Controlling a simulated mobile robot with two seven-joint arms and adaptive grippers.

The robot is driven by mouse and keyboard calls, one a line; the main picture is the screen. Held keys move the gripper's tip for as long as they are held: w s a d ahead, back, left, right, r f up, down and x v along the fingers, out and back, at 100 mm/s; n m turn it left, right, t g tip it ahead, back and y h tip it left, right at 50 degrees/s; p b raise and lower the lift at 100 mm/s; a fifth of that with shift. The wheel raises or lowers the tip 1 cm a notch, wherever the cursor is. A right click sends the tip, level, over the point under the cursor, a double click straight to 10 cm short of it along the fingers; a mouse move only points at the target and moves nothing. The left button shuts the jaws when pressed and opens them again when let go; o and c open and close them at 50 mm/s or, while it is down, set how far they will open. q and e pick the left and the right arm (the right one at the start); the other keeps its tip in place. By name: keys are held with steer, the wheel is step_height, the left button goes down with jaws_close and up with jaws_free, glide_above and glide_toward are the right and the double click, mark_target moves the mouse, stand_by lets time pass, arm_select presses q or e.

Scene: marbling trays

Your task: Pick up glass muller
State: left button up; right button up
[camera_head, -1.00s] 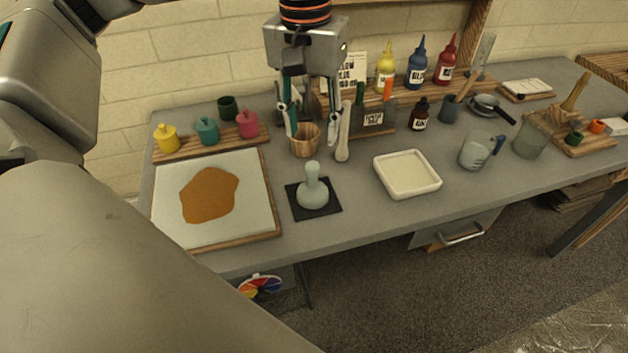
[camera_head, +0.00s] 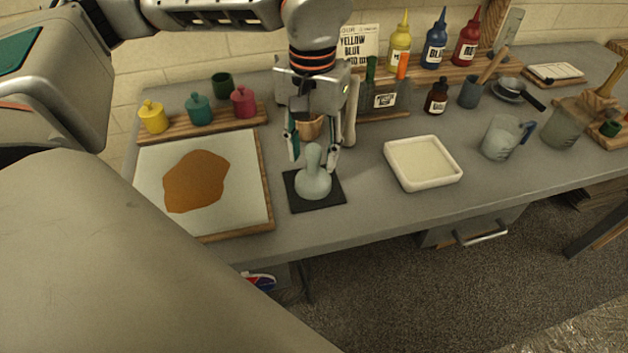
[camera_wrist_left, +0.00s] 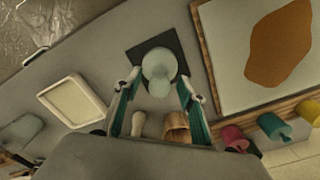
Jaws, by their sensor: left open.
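The glass muller (camera_head: 313,183), pale green with a round base and knobbed upright handle, stands on a black square mat (camera_head: 331,199) on the grey table. My left gripper (camera_head: 314,163) is open and points down at the muller, its fingers to either side of the handle in the head view. In the left wrist view the muller (camera_wrist_left: 159,69) lies ahead of and between the open fingertips of the left gripper (camera_wrist_left: 160,85). I cannot tell whether a finger touches it. My right gripper is not in view.
A glass slab (camera_head: 145,178) with orange paint lies left of the mat. A white tray (camera_head: 450,178) is to the right. A wooden cup (camera_head: 309,127) and a pale upright pestle-like tool (camera_head: 350,112) stand close behind the gripper. Lidded pots line the back left.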

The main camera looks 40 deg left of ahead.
arm_select(q)
steer(key=shift+f, duration=0.55)
jaws_close()
steer(key=shift+w+r, duration=0.1)
steer(key=shift+r, duration=0.25)
step_height(320, 180, up, 19)
steer(key=p, duration=0.3)
steer(key=shift+r+p, duration=0.2)
steer(key=shift+p, duration=0.1)
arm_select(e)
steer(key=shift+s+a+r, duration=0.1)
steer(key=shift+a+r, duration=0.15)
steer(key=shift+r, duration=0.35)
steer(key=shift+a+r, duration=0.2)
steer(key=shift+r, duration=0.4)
arm_select(q)
steer(key=c, duration=1.2)
jaws_free()
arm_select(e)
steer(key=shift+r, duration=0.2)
